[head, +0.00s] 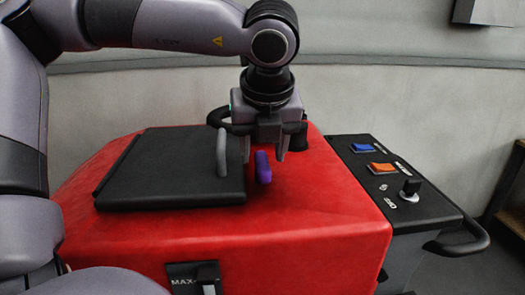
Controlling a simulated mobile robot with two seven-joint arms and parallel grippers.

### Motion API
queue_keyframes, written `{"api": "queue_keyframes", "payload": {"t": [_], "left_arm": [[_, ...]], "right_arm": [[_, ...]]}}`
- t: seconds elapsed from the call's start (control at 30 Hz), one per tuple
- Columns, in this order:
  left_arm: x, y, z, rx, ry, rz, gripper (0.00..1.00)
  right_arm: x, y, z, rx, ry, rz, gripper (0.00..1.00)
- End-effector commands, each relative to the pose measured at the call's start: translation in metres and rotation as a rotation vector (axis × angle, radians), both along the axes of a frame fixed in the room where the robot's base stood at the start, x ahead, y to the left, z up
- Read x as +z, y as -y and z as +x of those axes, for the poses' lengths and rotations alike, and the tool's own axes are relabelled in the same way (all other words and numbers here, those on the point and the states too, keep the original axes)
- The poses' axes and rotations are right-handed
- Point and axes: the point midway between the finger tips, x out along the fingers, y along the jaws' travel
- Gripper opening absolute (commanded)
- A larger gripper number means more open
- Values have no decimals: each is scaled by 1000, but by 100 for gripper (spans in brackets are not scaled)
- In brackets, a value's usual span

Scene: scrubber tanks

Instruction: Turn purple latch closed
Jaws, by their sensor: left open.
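The purple latch (263,167) stands upright on the red top of the machine, just right of the black lid (170,170). The lid lies flat and has a grey handle (222,154) near its right edge. My left gripper (264,150) points down from above at the latch. Its fingers are apart, one to each side of the latch's upper end. I cannot tell whether they touch it or how deep they reach. My right gripper is not in view.
A black control panel (420,212) with a blue switch (362,148), an orange switch (382,168) and a knob (410,188) is at the right. A black side handle (462,240) sticks out there. The red top (310,215) in front of the latch is clear.

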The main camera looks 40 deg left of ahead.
Motion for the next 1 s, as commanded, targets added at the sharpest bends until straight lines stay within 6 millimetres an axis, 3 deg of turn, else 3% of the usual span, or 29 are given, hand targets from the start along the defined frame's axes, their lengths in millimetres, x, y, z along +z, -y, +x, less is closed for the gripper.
{"api": "queue_keyframes", "payload": {"t": [0.2,0.47,0.5,0.63,0.67,1.0], "left_arm": [[-17,-6,4,0,-1,0,50],[-19,-6,5,1,1,1,50],[-19,-6,5,1,1,1,47],[-19,-6,5,0,1,1,4],[-19,-6,5,0,1,1,0],[-21,-6,4,-18,0,0,0]], "right_arm": [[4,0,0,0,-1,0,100],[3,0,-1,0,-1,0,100],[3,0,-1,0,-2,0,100],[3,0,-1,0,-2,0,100],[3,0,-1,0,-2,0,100],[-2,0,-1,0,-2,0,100]]}}
